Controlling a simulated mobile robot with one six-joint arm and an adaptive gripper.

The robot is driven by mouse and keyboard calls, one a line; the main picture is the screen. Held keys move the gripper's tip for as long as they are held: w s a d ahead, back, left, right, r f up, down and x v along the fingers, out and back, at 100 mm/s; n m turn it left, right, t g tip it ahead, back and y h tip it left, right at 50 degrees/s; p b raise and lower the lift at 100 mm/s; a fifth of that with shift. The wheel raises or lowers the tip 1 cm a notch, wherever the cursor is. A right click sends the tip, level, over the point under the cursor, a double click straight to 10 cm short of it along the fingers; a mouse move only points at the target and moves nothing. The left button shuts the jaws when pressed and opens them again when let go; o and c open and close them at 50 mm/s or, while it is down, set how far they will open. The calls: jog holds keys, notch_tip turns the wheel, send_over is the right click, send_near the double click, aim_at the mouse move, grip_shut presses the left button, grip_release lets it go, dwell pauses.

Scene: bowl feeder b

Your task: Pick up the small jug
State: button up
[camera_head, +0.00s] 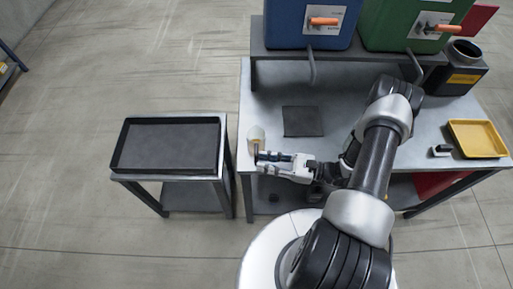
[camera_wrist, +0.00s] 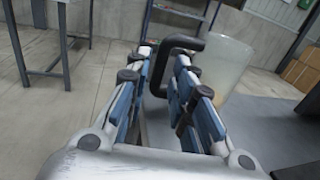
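The small jug (camera_head: 256,134) is a pale, translucent cup standing upright near the left edge of the metal table. In the wrist view its body (camera_wrist: 226,64) is at the upper right, and its black handle (camera_wrist: 182,42) reaches left towards my fingers. My gripper (camera_head: 262,161) is at the near side of the jug. In the wrist view its fingers (camera_wrist: 164,66) are apart, with the handle's vertical part between or just beyond their tips. There is a gap beside the handle, and I see no clear grip on it. The jug's lower part is partly hidden by my right finger.
A black tray (camera_head: 170,170) lies on a side stand to the left. A dark mat (camera_head: 303,121) lies right of the jug. Blue (camera_head: 290,22) and green (camera_head: 385,25) dispensers stand on a shelf behind. A yellow tray (camera_head: 478,138) is at the far right.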

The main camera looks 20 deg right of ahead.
aim_at(257, 160)
jog(key=x, duration=0.3)
jog(key=shift+w+a, duration=0.1)
jog(key=shift+a, duration=0.1)
grip_shut()
dwell(0.4)
